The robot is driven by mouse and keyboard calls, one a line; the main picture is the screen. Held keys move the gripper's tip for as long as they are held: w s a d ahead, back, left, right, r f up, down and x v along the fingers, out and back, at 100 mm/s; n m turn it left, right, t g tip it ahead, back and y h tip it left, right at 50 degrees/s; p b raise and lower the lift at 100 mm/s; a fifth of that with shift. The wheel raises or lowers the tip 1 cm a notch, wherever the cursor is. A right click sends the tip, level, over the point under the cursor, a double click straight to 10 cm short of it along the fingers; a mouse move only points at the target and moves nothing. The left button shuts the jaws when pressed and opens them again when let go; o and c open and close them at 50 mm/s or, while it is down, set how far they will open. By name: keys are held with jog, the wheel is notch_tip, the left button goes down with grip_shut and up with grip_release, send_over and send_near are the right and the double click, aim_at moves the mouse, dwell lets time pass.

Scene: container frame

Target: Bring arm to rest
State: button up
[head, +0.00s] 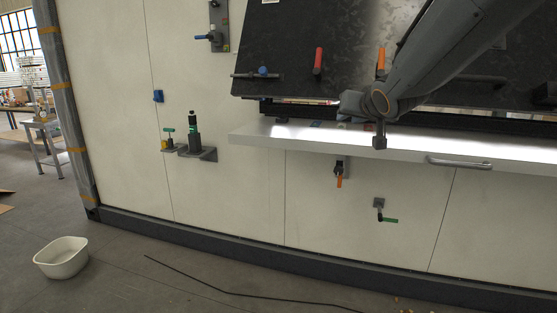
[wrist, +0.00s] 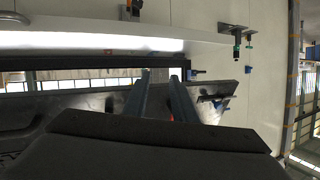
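My arm (head: 440,60) reaches in from the upper right of the head view, in front of the dark speckled panel (head: 300,40). My gripper (head: 350,104) is at its lower end, just above the light shelf (head: 270,136). In the wrist view, which is upside down, the two grey fingers of my gripper (wrist: 161,80) stand apart with a clear gap and nothing held between them. They point toward the slot between shelf and panel. Whether they touch anything is hard to tell.
A red handle (head: 318,62) and a blue-knobbed valve (head: 263,72) sit on the panel left of my gripper. An orange handle (head: 340,181) and a green-handled valve (head: 388,219) are below the shelf. A white tub (head: 62,258) and black cable (head: 215,289) lie on the floor.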

jog(key=s+f+n+g+h, duration=0.1)
jog(key=s+f+g, duration=1.1)
jog(key=s+f, duration=1.8)
jog(key=shift+s+f+g, duration=0.3)
jog(key=shift+s+f, duration=0.1)
jog(key=shift+s, duration=0.55)
jog(key=shift+d, duration=0.15)
